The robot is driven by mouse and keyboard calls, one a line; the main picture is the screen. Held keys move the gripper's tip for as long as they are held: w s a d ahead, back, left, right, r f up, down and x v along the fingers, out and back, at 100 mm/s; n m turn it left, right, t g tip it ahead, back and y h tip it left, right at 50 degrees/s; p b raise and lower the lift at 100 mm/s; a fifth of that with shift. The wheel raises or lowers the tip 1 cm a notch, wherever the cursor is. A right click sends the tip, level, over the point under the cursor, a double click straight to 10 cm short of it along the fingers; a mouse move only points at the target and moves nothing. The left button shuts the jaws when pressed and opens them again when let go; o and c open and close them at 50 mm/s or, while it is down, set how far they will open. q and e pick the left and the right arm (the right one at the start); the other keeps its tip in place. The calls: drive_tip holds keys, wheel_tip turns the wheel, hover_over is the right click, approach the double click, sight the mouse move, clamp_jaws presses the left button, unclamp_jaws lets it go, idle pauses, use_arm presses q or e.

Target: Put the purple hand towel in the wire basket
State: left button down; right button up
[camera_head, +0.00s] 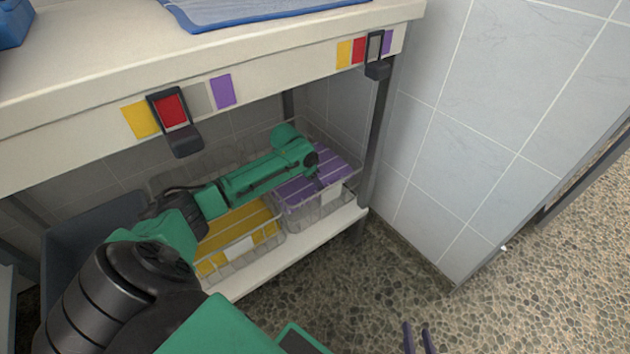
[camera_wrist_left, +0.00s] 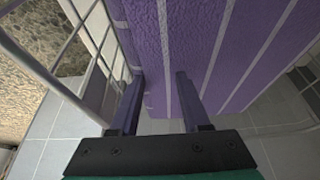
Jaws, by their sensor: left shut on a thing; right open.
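The purple hand towel (camera_head: 292,192), with pale stripes, is at the right wire basket (camera_head: 300,217) on the low shelf. It lies within the basket's outline; whether it rests on the bottom is hidden. My left gripper (camera_head: 318,178) reaches in under the counter and is shut on the towel. In the left wrist view the purple cloth (camera_wrist_left: 190,45) passes between and beyond the fingers (camera_wrist_left: 160,80), with basket wires (camera_wrist_left: 85,45) close on the left. My right gripper (camera_head: 418,340) is open and empty at the bottom edge, over the floor.
Another wire basket (camera_head: 222,262) with yellow striped towels stands left of it, and a dark bin (camera_head: 85,232) further left. The counter edge (camera_head: 270,92) with colour tags overhangs the shelf. A table leg (camera_head: 378,150) and tiled wall stand right. Floor in front is clear.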

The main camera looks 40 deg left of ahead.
use_arm(q)
drive_tip(key=shift+c, duration=1.9)
unclamp_jaws()
use_arm(e)
drive_tip(key=shift+s+f, duration=0.3)
use_arm(q)
drive_tip(key=shift+r, duration=0.5)
drive_tip(key=p+v, duration=0.5)
drive_tip(key=v, duration=0.7)
drive_tip(key=shift+p, duration=0.4)
use_arm(e)
wheel_tip(320, 180, up, 7)
drive_tip(key=g, duration=0.1)
drive_tip(key=shift+n, duration=0.4)
